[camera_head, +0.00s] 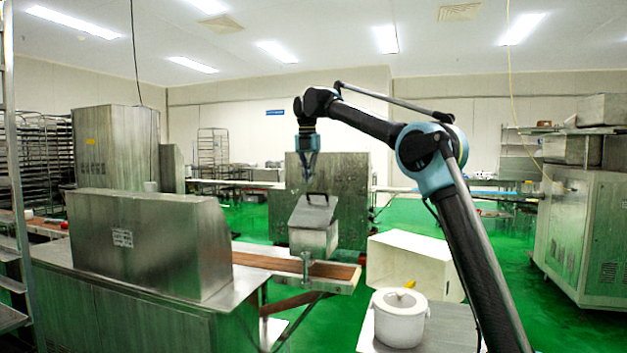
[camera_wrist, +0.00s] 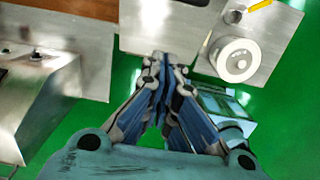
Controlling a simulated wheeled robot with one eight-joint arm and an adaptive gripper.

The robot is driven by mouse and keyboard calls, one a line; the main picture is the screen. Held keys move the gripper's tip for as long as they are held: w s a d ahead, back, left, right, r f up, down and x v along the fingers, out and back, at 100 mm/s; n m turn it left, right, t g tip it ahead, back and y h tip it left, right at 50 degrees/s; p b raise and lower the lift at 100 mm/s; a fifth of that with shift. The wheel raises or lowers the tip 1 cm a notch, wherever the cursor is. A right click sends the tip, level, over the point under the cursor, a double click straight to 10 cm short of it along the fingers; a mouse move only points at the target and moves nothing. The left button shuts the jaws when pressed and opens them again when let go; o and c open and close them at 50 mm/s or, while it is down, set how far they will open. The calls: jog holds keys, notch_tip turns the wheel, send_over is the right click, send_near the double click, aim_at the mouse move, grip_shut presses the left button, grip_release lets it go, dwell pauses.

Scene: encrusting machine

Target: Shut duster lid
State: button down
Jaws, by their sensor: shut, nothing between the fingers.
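The duster (camera_head: 313,240) is a small metal box on a stand at the end of the brown conveyor. Its lid (camera_head: 311,215) slopes upward toward the back, with a dark handle (camera_head: 317,198) near its upper edge. The lid looks raised, but how far is hard to tell. My gripper (camera_head: 309,181) points down just above the lid's handle in the head view; contact cannot be made out. In the wrist view my gripper (camera_wrist: 165,62) has its fingers together with nothing between them. The lid cannot be clearly identified there.
A large metal machine (camera_head: 148,245) stands at the left. The brown conveyor (camera_head: 265,262) runs toward the duster. Green floor is open around.

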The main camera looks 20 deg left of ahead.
send_over(321, 199)
jog(key=s+a, duration=0.1)
jog(key=s, duration=0.1)
notch_tip(321, 199, down, 4)
jog(key=shift+s+a+r, duration=0.15)
jog(key=shift+r, duration=0.1)
jog(key=shift+w+f, duration=1)
jog(key=shift+f, duration=0.3)
jog(key=shift+w+f, duration=1)
jog(key=shift+f, duration=0.25)
jog(key=shift+w+f, duration=1)
jog(key=shift+f, duration=0.3)
